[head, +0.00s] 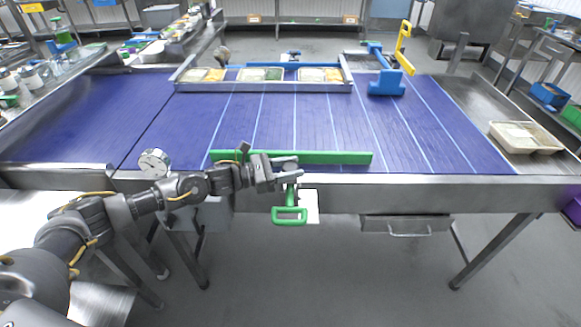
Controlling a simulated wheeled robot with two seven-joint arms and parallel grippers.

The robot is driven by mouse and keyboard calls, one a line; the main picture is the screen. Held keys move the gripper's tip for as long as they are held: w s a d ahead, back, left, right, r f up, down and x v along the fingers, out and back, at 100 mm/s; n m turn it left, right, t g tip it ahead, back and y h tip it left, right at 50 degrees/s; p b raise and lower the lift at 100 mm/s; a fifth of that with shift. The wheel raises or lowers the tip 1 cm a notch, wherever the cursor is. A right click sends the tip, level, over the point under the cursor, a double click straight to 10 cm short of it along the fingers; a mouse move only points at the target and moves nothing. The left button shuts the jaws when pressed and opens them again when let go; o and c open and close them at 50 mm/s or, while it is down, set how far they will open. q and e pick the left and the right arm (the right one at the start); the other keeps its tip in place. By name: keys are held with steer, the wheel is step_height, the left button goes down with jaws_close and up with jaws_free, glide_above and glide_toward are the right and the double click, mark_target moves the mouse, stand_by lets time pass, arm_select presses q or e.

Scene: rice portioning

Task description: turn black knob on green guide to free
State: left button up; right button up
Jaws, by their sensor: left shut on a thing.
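The green guide (340,158) is a long bar lying across the front edge of the blue conveyor. A green bracket with a loop handle (289,216) hangs below it in front of the table edge. My left gripper (291,167) reaches in from the left to the front of the guide, just above the bracket. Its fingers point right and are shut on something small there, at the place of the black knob. The fingers hide most of the knob, so its turn angle cannot be told. My right gripper is not in view.
Food trays (260,75) stand in a metal frame at the back of the conveyor (300,120). A round dial (154,162) sits near my left forearm. A pale tray (525,137) lies far right.

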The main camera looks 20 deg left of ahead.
arm_select(q)
steer(key=n+t+y, duration=0.2)
steer(key=t, duration=0.1)
steer(key=shift+s, duration=0.1)
steer(key=n+t+y, duration=0.3)
steer(key=shift+y, duration=0.3)
steer(key=shift+d+n+t+y, duration=0.1)
steer(key=shift+n+t+y, duration=0.6)
steer(key=shift+n+y, duration=0.4)
steer(key=shift+n+t+y+p, duration=0.3)
steer(key=shift+n+y+p, duration=0.1)
steer(key=shift+y, duration=0.4)
steer(key=shift+r+n+y+p, duration=0.15)
steer(key=shift+n+y+p, duration=0.2)
steer(key=shift+n+y, duration=0.2)
steer(key=n+y+p, duration=0.2)
steer(key=y+p, duration=0.2)
steer(key=n+y+p, duration=0.3)
steer(key=y+p, duration=0.2)
steer(key=shift+r+t, duration=0.15)
steer(key=shift+t, duration=0.15)
steer(key=shift+f+n+g+y+p, duration=0.2)
steer(key=shift+n+g+y+p, duration=0.2)
steer(key=shift+n+y+p, duration=0.75)
steer(key=shift+y, duration=0.3)
